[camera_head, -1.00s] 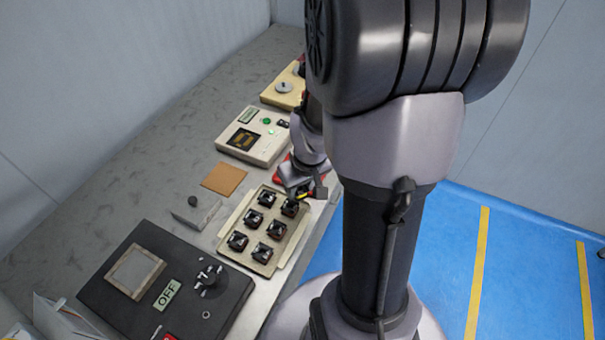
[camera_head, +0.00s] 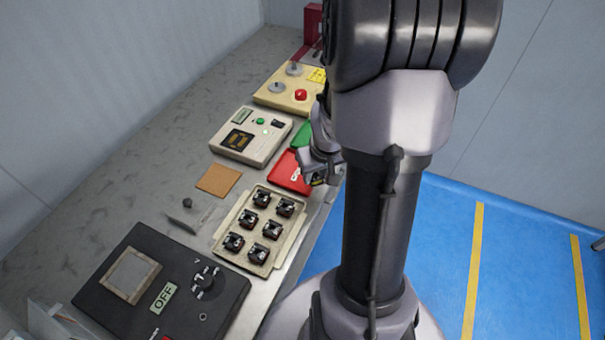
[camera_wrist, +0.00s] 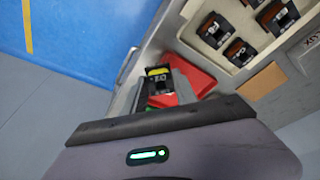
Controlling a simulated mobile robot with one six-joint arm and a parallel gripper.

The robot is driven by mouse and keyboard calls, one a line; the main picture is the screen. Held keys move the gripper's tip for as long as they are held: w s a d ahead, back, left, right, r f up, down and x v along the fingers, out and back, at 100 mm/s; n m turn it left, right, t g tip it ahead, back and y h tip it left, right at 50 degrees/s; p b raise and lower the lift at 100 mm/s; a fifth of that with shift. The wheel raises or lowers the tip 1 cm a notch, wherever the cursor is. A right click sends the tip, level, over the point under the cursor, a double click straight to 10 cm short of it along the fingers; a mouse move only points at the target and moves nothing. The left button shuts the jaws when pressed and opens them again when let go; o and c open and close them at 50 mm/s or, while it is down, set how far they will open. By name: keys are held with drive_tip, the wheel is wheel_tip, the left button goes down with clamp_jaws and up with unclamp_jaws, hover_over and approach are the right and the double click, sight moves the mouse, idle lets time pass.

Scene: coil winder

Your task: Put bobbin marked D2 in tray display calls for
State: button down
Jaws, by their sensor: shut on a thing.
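My gripper (camera_head: 322,176) is beside the right edge of the red tray (camera_head: 288,174), near the front edge of the bench. It is shut on a black bobbin with a yellow top (camera_wrist: 159,82), which shows beyond the gripper body in the wrist view. The mark on the bobbin starts like a D, but I cannot read it surely. The red tray also shows in the wrist view (camera_wrist: 197,76), behind the bobbin. A green tray (camera_head: 302,134) lies beyond the red one. A tester box (camera_head: 272,146) has a small display (camera_head: 242,116), too small to read.
A beige rack (camera_head: 225,229) holds several black bobbins in front of the red tray. A brown pad (camera_head: 218,181) lies behind the rack. A yellow panel with a red button (camera_head: 300,95) stands farther back.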

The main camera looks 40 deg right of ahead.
hover_over(302, 182)
drive_tip(key=shift+s+a+f, duration=0.3)
drive_tip(key=shift+s, duration=0.15)
drive_tip(key=shift+f+b, duration=1.45)
drive_tip(key=shift+f, duration=0.45)
drive_tip(key=c, duration=1.3)
unclamp_jaws()
drive_tip(key=shift+o, duration=0.2)
drive_tip(key=shift+r, duration=0.1)
